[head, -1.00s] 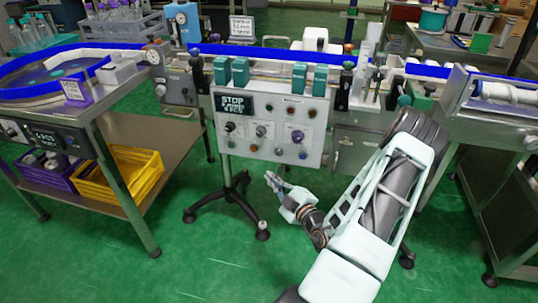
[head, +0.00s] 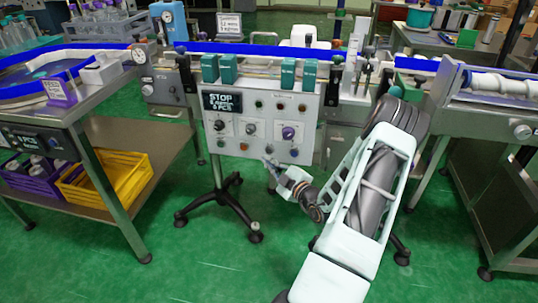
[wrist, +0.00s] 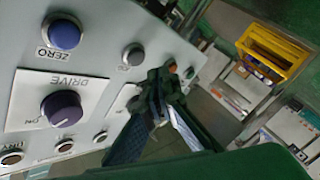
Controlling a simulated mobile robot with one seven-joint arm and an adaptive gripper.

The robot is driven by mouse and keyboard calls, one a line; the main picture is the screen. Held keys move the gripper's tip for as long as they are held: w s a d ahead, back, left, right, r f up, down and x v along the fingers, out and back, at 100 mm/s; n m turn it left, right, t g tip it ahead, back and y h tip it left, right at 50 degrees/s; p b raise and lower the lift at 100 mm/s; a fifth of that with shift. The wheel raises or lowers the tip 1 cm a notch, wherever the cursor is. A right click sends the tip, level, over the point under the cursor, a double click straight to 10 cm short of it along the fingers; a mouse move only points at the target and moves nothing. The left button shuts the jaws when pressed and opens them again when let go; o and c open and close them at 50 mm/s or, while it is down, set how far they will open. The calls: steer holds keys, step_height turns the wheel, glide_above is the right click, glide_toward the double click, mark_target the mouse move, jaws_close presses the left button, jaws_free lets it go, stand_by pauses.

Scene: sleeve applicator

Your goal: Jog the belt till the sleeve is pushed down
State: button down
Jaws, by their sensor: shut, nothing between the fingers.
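The control panel (head: 264,125) stands on a black-footed stand in front of the conveyor belt, which runs between blue rails (head: 260,50). Its screen (head: 222,102) reads STOP with smaller text below. My gripper (head: 268,164) is shut and empty at the panel's lower edge. In the wrist view its fingers (wrist: 163,84) point at the panel's edge; contact cannot be told. That view also shows a dark purple knob (wrist: 60,107) labelled DRIVE, a blue button (wrist: 65,35) labelled ZERO and a grey button (wrist: 132,55). I cannot make out the sleeve.
Green boxes (head: 228,67) sit along the panel's top. A steel table (head: 125,145) with purple and yellow crates (head: 118,178) on its shelf stands left. A machine with white rollers (head: 500,84) stands right. Green floor is free in front of the stand.

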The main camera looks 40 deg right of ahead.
steer(key=shift+w+d, duration=0.4)
stand_by(1.3)
steer(key=shift+w+d, duration=0.3)
steer(key=shift+d, duration=0.05)
steer(key=shift+w+d+p, duration=0.25)
steer(key=shift+d+p, duration=0.05)
stand_by(0.8)
steer(key=shift+s+a+p, duration=0.55)
steer(key=shift+a, duration=0.05)
steer(key=shift+s+a+r, duration=0.1)
steer(key=shift+s+a+p, duration=1.25)
steer(key=shift+s+a, duration=0.3)
steer(key=shift+a, duration=0.3)
